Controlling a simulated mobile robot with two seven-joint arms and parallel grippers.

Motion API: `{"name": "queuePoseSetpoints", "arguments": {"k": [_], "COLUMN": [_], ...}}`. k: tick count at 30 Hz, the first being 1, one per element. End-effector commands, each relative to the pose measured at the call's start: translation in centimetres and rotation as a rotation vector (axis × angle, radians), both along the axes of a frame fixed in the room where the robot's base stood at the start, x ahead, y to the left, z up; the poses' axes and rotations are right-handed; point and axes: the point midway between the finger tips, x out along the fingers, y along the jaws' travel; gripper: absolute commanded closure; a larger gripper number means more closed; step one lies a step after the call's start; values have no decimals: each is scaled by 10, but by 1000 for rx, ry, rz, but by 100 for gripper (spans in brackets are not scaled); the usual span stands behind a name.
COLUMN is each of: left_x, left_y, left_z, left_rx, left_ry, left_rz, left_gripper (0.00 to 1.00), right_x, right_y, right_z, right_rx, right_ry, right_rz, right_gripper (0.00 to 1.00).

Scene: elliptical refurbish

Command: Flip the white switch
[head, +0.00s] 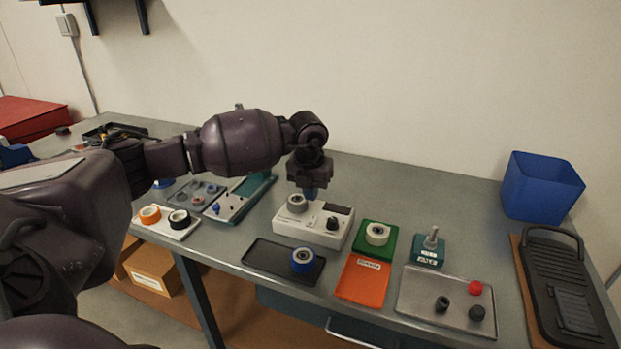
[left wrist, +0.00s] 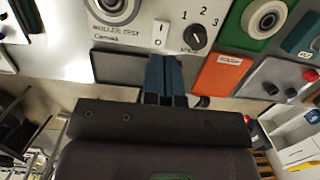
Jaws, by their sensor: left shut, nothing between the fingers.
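The white switch (left wrist: 160,33) is a small rocker on the front of the white roller test box (head: 326,235), between a grey roller (head: 297,203) and a black knob (left wrist: 195,37) marked 1, 2, 3. In the head view I cannot make out the switch clearly. My left gripper (head: 311,193) is above the back of the box, pointing down, with its blue fingers together and empty. In the left wrist view the fingertips (left wrist: 164,58) appear just below the switch; I cannot tell whether they touch the box. My right gripper is not in view.
A green block (head: 367,247), an orange pad (head: 363,280) and a grey tray (head: 419,308) lie to the right. A blue bin (head: 540,190) stands at the back right.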

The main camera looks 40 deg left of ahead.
Motion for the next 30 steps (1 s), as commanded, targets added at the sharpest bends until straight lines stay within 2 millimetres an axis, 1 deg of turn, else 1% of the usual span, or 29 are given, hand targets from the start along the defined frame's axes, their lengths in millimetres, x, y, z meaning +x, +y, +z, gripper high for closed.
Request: {"name": "queuePoseSetpoints", "arguments": {"k": [1,6,12,18,26,28,30], "left_x": [1,5,8,9,9,9,11], "left_y": [0,1,2,2,2,2,3], "left_z": [-10,-38,-59,-67,-67,-68,-74], "left_rx": [0,0,-1,1,0,1,1], "left_ry": [2,2,0,0,0,0,2], "left_rz": [0,-1,0,-1,-1,-1,-1], "left_gripper": [100,100,100,100,100,100,100], "right_x": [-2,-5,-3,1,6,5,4], "right_y": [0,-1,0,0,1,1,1], "right_z": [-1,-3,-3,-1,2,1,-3], "right_rx": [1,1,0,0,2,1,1], "right_ry": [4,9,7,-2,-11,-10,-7], "right_rz": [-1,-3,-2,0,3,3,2], "right_gripper": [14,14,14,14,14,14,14]}}
